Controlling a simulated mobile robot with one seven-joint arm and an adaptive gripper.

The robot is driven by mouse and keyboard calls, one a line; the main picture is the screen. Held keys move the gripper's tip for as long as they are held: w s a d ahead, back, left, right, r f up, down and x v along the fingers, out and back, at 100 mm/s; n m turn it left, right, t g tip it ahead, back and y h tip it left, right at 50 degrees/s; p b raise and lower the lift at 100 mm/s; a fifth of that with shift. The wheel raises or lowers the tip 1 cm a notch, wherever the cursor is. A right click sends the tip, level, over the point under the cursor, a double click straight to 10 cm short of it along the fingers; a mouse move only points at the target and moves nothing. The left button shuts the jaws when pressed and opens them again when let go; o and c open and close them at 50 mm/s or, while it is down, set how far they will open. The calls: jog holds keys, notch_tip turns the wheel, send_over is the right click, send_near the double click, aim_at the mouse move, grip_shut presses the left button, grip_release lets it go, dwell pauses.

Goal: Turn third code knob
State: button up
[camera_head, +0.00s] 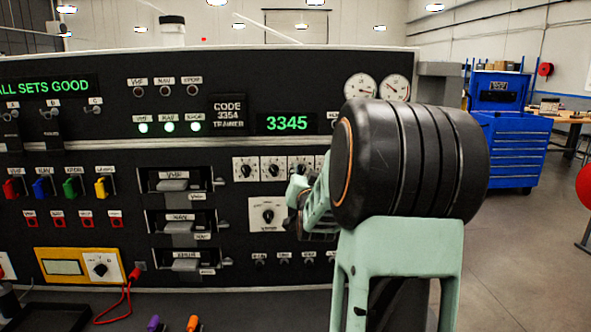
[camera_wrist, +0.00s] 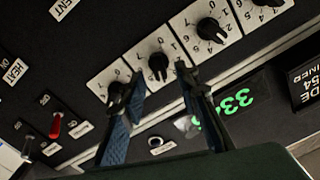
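The code knobs are black dials on white plates in a row on the dark panel. The third code knob (camera_wrist: 158,66) lies between my fingertips in the wrist view, where the row appears turned around. It is partly visible in the head view (camera_head: 297,166). My gripper (camera_wrist: 158,76) is open, one finger on each side of that knob; I cannot tell whether either touches it. The left finger in the wrist view overlaps the fourth code knob (camera_wrist: 115,90). The code display (camera_head: 286,123) reads 3345, and the code sign (camera_head: 228,115) reads 3354. My arm hides the panel's right part in the head view.
The first (camera_head: 246,169) and second (camera_head: 273,169) code knobs are left of the third in the head view. A larger knob (camera_head: 267,216) sits below the row. Slotted handles (camera_head: 174,184) are at the left. A blue tool cabinet (camera_head: 505,145) stands far right.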

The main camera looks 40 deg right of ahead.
aim_at(302, 170)
jog(key=shift+x, duration=1.35)
grip_shut()
